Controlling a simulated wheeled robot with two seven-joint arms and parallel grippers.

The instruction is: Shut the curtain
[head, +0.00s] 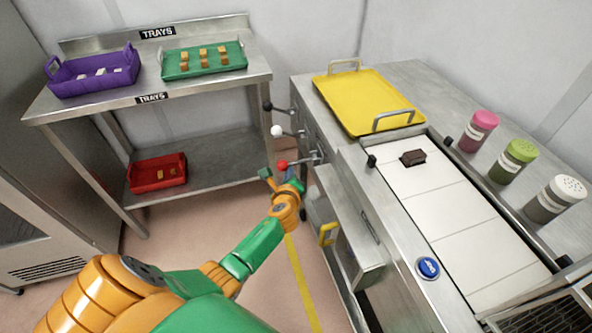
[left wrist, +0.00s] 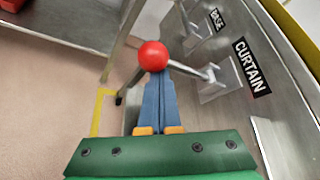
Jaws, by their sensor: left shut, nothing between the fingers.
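The lever with the red ball knob (head: 282,165) sticks out from the side of the steel counter. In the left wrist view the red knob (left wrist: 153,56) is close up, and its arm runs right to a bracket beside a label (left wrist: 251,67) reading CURTAIN. My left gripper (head: 291,184) is just below the red knob. In the left wrist view its blue fingers (left wrist: 155,85) are shut together and empty, with the tips right at the knob. I cannot tell whether they touch it. No curtain is clearly visible. My right gripper is out of view.
Levers with a white knob (head: 277,131) and a black knob (head: 267,106) are farther along the counter side. A yellow tray (head: 365,99) and a white tiled belt (head: 450,215) with a chocolate piece (head: 413,158) are on top.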

